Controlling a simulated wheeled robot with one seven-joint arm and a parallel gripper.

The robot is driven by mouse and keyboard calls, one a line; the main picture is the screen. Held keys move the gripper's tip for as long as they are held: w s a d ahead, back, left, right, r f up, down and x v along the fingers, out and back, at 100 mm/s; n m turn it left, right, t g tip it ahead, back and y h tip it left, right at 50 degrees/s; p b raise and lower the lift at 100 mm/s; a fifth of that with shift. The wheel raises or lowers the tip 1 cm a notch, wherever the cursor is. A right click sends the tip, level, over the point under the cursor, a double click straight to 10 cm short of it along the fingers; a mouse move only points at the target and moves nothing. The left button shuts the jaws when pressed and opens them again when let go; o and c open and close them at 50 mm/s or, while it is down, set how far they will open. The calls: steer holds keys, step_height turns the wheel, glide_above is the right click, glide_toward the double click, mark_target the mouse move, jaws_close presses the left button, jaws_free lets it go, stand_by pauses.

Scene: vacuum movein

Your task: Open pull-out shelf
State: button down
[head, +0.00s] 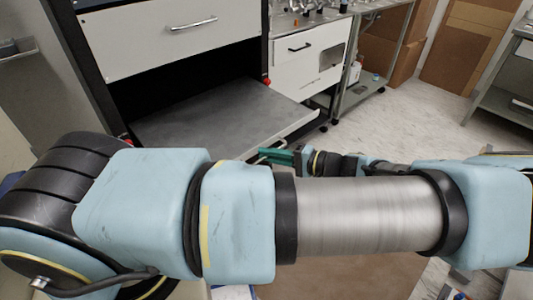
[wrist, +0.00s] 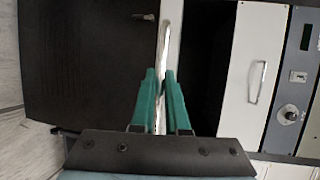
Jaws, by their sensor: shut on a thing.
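The pull-out shelf (head: 225,112) is a flat grey board below a white drawer in the dark-framed rack. In the head view it stands out past the drawer front, with a dark space above it. My gripper (head: 282,156) is at the shelf's front edge, partly hidden behind my arm. The near part of the shelf is hidden by my arm.
A white drawer (head: 170,38) with a metal handle is above the shelf. A white cabinet (head: 308,58) and a metal-framed table (head: 372,65) stand to the right. Cardboard boxes (head: 470,45) are at the back. The pale floor (head: 415,115) at right is clear.

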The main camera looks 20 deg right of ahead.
steer(key=c, duration=1.2)
jaws_free()
steer(key=b+v, duration=0.3)
steer(key=v, duration=0.8)
